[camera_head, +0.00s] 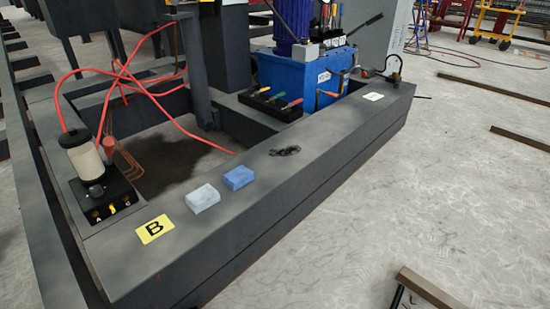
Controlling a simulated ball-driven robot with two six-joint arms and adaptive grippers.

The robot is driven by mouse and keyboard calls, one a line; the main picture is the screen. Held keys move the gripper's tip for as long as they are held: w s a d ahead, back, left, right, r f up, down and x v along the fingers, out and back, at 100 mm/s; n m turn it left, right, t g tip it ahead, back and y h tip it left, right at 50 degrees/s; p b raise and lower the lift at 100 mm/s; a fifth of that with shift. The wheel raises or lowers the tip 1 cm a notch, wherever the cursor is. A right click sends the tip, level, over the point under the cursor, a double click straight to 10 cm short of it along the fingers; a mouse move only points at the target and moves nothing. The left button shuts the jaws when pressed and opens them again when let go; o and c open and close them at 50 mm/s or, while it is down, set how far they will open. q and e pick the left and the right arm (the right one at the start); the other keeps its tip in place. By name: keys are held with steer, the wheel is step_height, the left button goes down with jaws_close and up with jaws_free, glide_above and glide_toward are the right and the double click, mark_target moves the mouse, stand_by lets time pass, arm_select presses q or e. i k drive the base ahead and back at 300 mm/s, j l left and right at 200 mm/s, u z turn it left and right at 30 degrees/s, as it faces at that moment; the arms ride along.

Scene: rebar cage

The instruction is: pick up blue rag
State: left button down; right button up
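The blue rag (239,178) is a small folded block lying flat on top of the dark grey steel beam (262,205), left of the picture's middle. A paler, whitish-blue folded rag (202,198) lies just to its left and nearer, with a narrow gap between them. Nothing covers the blue rag. Neither of my grippers shows in the head view.
A yellow "B" label (155,229) and a small black item (285,151) lie along the same beam. A black box with a pale cylinder (83,157) and red hoses stands at left. A blue tank (300,78) stands behind. Concrete floor (430,170) at right is largely open.

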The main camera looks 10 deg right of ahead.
mark_target(241, 176)
steer(key=i+j+u, duration=0.1)
steer(key=i+u, duration=0.4)
steer(key=i, duration=0.45)
